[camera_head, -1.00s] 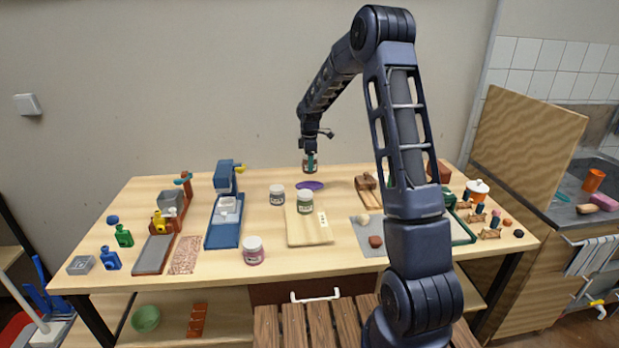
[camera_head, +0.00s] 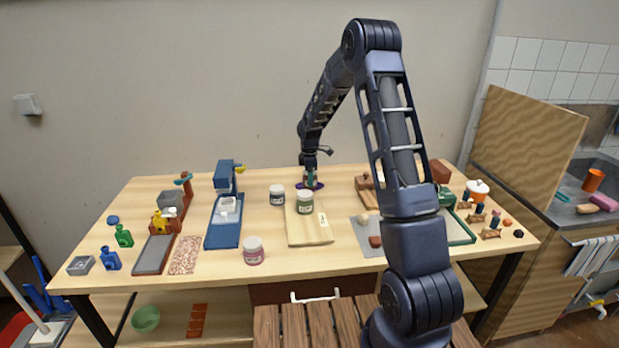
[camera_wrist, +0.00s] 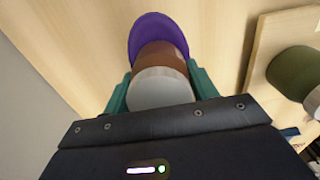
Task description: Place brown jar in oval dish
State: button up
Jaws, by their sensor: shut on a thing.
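The brown jar (camera_wrist: 160,57) with a pale lid is between the teal fingers of my gripper (camera_wrist: 157,88) in the wrist view. My gripper (camera_head: 310,182) is shut on it and points down at the back of the table in the head view. The purple oval dish (camera_wrist: 150,28) lies just beyond and below the jar; its edge also shows in the head view (camera_head: 320,186). The jar overlaps the dish in both views. I cannot tell whether the jar's base touches the dish, since the contact is hidden.
A green jar (camera_head: 307,202) stands on a wooden board (camera_head: 309,232) in front of the dish. A dark grey jar (camera_head: 277,195) stands to the left and a pink jar (camera_head: 253,250) nearer the front.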

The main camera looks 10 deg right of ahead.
jog(key=shift+f, duration=0.3)
jog(key=o, duration=1.1)
jog(key=shift+o, duration=0.2)
